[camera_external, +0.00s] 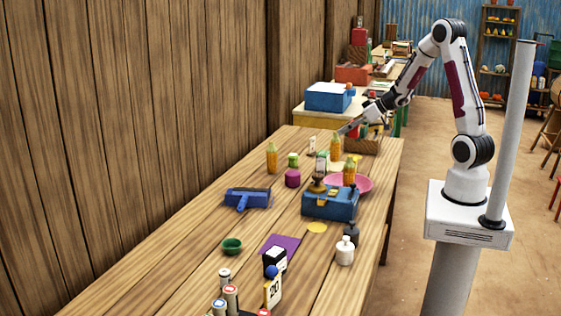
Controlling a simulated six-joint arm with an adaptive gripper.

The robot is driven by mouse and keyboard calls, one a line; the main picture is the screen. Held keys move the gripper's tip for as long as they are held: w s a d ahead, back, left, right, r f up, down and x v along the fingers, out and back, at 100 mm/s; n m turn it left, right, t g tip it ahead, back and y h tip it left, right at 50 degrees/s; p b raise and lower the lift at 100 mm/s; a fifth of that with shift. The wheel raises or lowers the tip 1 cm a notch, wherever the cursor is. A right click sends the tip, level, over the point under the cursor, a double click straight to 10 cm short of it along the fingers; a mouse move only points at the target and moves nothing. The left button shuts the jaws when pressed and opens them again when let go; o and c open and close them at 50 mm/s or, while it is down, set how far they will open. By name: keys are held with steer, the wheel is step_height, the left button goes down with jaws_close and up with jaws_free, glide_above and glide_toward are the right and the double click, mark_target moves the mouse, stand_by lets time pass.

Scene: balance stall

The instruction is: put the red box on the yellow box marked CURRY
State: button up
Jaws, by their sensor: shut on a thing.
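My gripper (347,129) is over the far end of the wooden table, near a brown crate (364,146). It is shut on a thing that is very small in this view. No CURRY lettering can be read, so I cannot tell which thing is the yellow box. Small packets and an orange bottle (336,149) stand just below the gripper and partly cover each other.
A blue balance (330,203), a pink plate (361,184) and more orange bottles (272,158) stand nearby. A purple cylinder (292,178) and a blue tool (246,199) are to the left. The table's left front is mostly clear. A plank wall runs along the left.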

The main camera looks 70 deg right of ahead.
steer(key=shift+f, duration=2.65)
steer(key=shift+f, duration=0.1)
steer(key=shift+f, duration=1.95)
steer(key=shift+f, duration=0.15)
steer(key=o, duration=1.1)
steer(key=shift+o, duration=0.2)
steer(key=v, duration=1.2)
